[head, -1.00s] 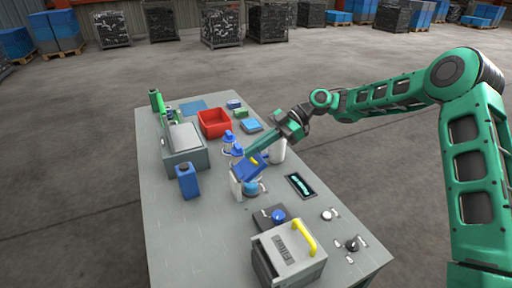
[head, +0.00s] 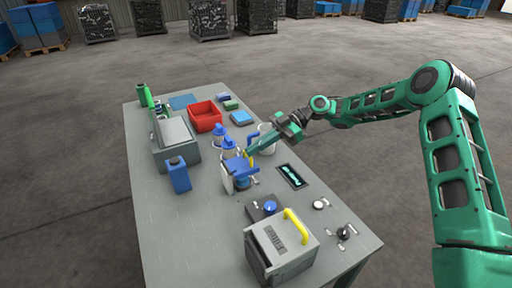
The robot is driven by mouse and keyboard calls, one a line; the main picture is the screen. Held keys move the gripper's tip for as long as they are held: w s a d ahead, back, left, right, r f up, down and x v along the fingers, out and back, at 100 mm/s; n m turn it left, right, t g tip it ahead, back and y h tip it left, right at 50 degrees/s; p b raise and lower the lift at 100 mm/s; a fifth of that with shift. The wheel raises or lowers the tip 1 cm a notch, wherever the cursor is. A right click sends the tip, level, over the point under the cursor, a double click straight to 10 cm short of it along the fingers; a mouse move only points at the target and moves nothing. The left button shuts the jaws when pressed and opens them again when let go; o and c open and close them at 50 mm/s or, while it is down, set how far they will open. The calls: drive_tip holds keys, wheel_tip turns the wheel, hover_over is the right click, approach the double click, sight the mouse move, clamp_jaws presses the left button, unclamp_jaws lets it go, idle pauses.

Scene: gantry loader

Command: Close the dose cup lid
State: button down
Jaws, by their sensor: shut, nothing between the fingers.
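The arm and the lid hide part of the cup.
Blue-capped bottles (head: 228,146) stand just behind the lid, and a white container (head: 267,138) stands to its right. A grey box with a yellow handle (head: 282,246) is at the front. A red bin (head: 205,117) is farther back. The table's left front is clear.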

drive_tip(key=shift+d+f, duration=0.45)
drive_tip(key=shift+f, duration=0.4)
wheel_tip(320, 180, up, 5)
drive_tip(key=w+d+f, duration=0.1)
drive_tip(key=w+d, duration=0.4)
drive_tip(key=d, duration=0.2)
drive_tip(key=s+d+r+m+t+h, duration=0.2)
drive_tip(key=s+d+m+h, duration=0.1)
drive_tip(key=s+d+m, duration=0.4)
drive_tip(key=s+d+r+m+t+h, duration=0.2)
drive_tip(key=s+d+m+h, duration=0.15)
drive_tip(key=d+m, duration=0.45)
drive_tip(key=s+d+r+m+t+h, duration=0.1)
drive_tip(key=s+d+m+t+h, duration=0.2)
drive_tip(key=s+d, duration=0.5)
drive_tip(key=s+d+m+h, duration=0.1)
drive_tip(key=s+d+m, duration=0.5)
drive_tip(key=s, duration=0.5)
drive_tip(key=s+d+m+h, duration=0.1)
drive_tip(key=s+d+m, duration=0.5)
drive_tip(key=s+d, duration=0.3)
drive_tip(key=s, duration=0.2)
drive_tip(key=shift+s+d+r+m, duration=0.3)
drive_tip(key=shift+s+d+r, duration=0.1)
